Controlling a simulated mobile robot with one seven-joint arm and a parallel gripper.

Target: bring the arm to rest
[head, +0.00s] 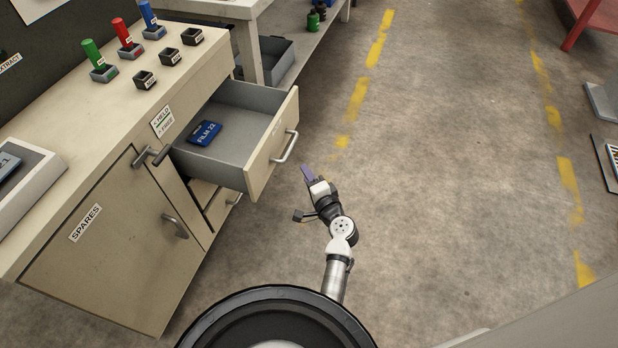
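My gripper (308,176) is at the end of my arm, low in the middle of the head view. It is over the floor, just right of the open drawer's front. Its tip shows small and purplish, and I cannot tell whether the fingers are apart or whether they hold anything. My arm (341,245) reaches up from the bottom of the view and bends at a white joint. The grey-lined drawer (240,122) is pulled out of the beige cabinet (140,235). A blue box marked FILM 22 (205,133) lies in it. The gripper looks clear of the drawer handle (285,147).
Green (92,53), red (122,33) and blue (149,15) cylinders stand in holders on the cabinet top, with small dark holders beside them. A grey tray (30,178) is at the left. A grey bin (272,58) sits beyond. The floor (450,150) right of my arm is open.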

